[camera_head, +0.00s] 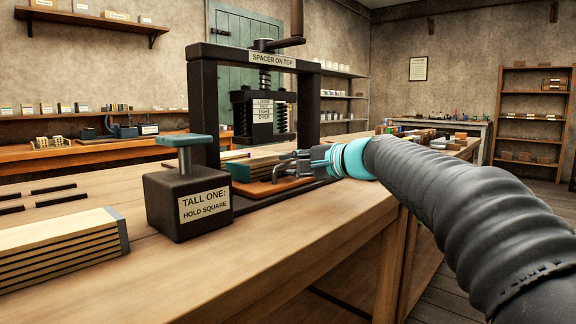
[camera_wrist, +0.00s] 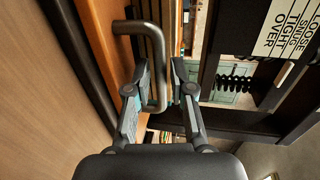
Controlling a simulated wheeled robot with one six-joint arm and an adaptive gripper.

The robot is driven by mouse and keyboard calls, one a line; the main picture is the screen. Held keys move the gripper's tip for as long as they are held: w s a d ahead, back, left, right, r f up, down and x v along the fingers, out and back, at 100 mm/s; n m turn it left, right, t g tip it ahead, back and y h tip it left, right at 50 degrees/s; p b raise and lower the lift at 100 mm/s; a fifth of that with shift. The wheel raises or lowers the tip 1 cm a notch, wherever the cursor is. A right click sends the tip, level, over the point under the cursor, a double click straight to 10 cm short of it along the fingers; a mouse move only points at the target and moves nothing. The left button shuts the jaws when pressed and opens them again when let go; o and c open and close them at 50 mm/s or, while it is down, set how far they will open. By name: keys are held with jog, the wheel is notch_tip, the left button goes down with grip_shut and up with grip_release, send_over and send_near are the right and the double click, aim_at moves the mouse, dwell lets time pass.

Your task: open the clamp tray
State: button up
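The clamp tray is an orange-brown board (camera_head: 270,187) low in the black press. It also shows in the wrist view (camera_wrist: 98,50). Its grey bent-bar handle (camera_head: 277,172) stands at the tray's front; in the wrist view the handle (camera_wrist: 158,55) runs down between my fingers. My gripper (camera_head: 298,162) is at the handle, and in the wrist view my gripper (camera_wrist: 159,66) is open, with a finger on each side of the bar and a gap showing on both sides. A stack of boards or books (camera_head: 255,165) sits on the tray.
The black press (camera_head: 198,95) stands over the tray, with a labelled pressure scale (camera_head: 263,110). A dark block labelled "TALL ONE: HOLD SQUARE" (camera_head: 188,205) stands to the left on the wooden bench (camera_head: 270,255). A board stack (camera_head: 60,245) lies farther left. The bench front is clear.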

jog(key=shift+w+a+f, duration=0.15)
jog(key=shift+w+a, duration=0.15)
jog(key=shift+a, duration=0.15)
grip_shut()
